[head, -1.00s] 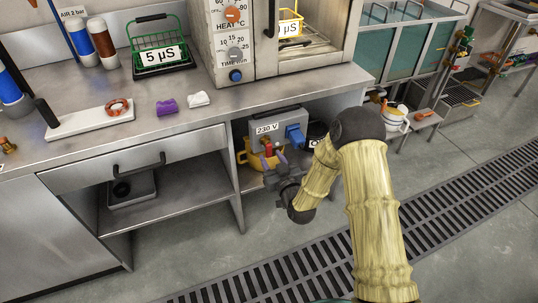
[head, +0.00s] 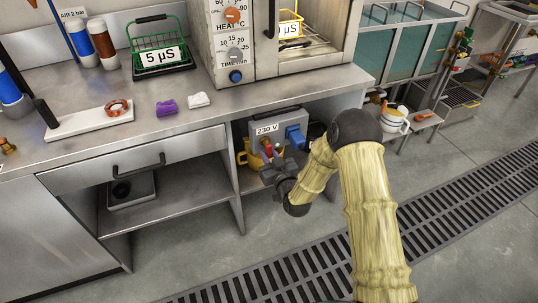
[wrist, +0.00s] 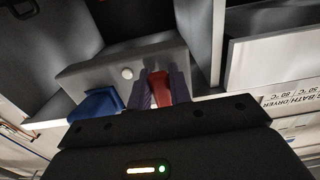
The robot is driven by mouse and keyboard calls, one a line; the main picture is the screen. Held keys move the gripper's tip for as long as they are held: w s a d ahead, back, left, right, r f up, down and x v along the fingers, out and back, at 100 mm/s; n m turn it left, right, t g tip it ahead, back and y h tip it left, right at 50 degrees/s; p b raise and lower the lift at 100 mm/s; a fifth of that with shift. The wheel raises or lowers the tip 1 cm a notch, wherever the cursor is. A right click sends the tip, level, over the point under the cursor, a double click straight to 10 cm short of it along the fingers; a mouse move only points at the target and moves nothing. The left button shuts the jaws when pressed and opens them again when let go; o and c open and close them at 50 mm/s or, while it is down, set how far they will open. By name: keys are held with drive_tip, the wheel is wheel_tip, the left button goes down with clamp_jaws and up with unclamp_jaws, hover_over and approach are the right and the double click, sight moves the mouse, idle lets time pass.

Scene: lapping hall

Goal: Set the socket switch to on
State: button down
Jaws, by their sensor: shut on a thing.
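The socket box (head: 282,124) is a grey unit labelled 230 V, under the bench in the open bay. It has a blue socket cover (head: 296,136) on its right, which also shows in the wrist view (wrist: 95,105). A red switch lever (wrist: 158,88) sticks out from the box's grey face, beside a round white knob or lamp (wrist: 127,73). My gripper (wrist: 159,90) has its two purplish fingers shut on the red lever, one on each side. In the head view my gripper (head: 272,155) is at the box front and partly hides the lever. The lever's exact setting cannot be told.
A yellow container (head: 247,156) stands left of my gripper under the bench. The bench top (head: 215,117) overhangs the box, and a drawer (head: 140,160) is to the left. A floor drain grate (head: 330,262) runs in front.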

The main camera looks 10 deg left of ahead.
sight(274, 137)
drive_tip(key=shift+n, duration=0.3)
drive_tip(key=n, duration=0.1)
drive_tip(key=n+b, duration=0.1)
drive_tip(key=d+n+b, duration=0.1)
drive_tip(key=shift+w+n, duration=0.3)
drive_tip(key=shift+n, duration=0.1)
drive_tip(key=n+b, duration=0.1)
drive_tip(key=n, duration=0.1)
drive_tip(key=d+r+n+b, duration=0.1)
drive_tip(key=n, duration=0.2)
drive_tip(key=w+n+b, duration=0.1)
drive_tip(key=n, duration=0.2)
drive_tip(key=shift+d+r+b, duration=0.2)
drive_tip(key=shift+r+b, duration=0.05)
drive_tip(key=shift+b, duration=0.15)
drive_tip(key=n, duration=0.2)
drive_tip(key=r+n+b, duration=0.1)
drive_tip(key=n+b, duration=0.1)
drive_tip(key=n, duration=0.1)
drive_tip(key=shift+w+d+r+n, duration=0.1)
drive_tip(key=shift+d+r+n, duration=0.1)
drive_tip(key=shift+r+n, duration=0.1)
drive_tip(key=c, duration=1.3)
unclamp_jaws()
drive_tip(key=shift+r, duration=0.1)
